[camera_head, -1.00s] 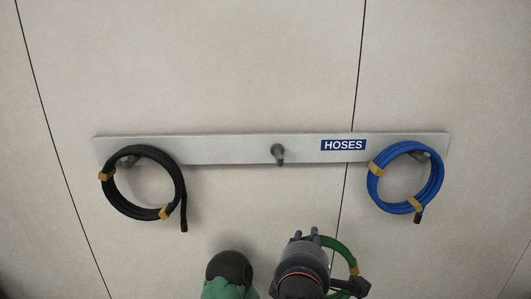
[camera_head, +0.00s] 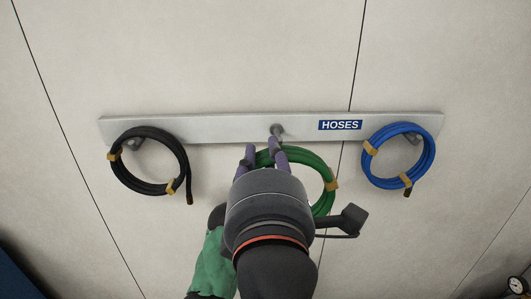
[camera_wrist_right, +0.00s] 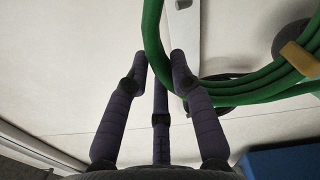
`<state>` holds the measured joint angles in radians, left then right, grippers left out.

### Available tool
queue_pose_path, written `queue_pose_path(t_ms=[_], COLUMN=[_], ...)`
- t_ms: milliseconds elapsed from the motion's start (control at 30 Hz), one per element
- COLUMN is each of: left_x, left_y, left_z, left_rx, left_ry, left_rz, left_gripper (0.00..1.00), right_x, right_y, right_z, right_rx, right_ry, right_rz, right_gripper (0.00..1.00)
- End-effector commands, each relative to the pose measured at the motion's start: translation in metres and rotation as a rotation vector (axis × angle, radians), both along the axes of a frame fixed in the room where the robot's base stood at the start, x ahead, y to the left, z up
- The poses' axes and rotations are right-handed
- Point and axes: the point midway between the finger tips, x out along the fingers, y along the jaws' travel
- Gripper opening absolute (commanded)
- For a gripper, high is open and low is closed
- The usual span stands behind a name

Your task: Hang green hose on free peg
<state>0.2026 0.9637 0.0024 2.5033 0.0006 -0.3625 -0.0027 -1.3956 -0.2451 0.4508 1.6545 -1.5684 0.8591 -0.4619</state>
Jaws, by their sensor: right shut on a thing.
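The green hose (camera_head: 318,165) is a coil with yellow bands. My right gripper (camera_head: 263,150) is shut on its upper left part, just below the free peg (camera_head: 277,131) in the middle of the grey rail (camera_head: 220,128). In the right wrist view the green hose (camera_wrist_right: 153,40) runs between the fingertips of my right gripper (camera_wrist_right: 158,62), and the tip of the free peg (camera_wrist_right: 183,4) shows close to the hose at the top. I cannot tell whether hose and peg touch. My wrist hides the coil's lower left part. My left gripper is out of view.
A black hose (camera_head: 122,175) hangs on the left peg (camera_head: 133,143) and a blue hose (camera_head: 431,160) on the right end of the rail. A "HOSES" label (camera_head: 340,125) lies between. A green and dark shape (camera_head: 210,265) sits beside my right wrist; its nature is unclear.

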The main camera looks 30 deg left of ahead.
Motion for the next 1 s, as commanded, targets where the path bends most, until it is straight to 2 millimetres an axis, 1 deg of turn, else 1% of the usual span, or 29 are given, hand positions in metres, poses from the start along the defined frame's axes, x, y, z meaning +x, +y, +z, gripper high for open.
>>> queue_pose_path(t_ms=[1000], left_x=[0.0], left_y=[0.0], left_z=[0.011], left_rx=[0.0], left_ry=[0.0], left_rz=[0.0], left_gripper=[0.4], right_x=[0.043], right_y=[0.026], right_z=[-0.004], right_rx=[0.0], right_ry=[-0.001], right_rz=[-0.002], right_gripper=[0.0])
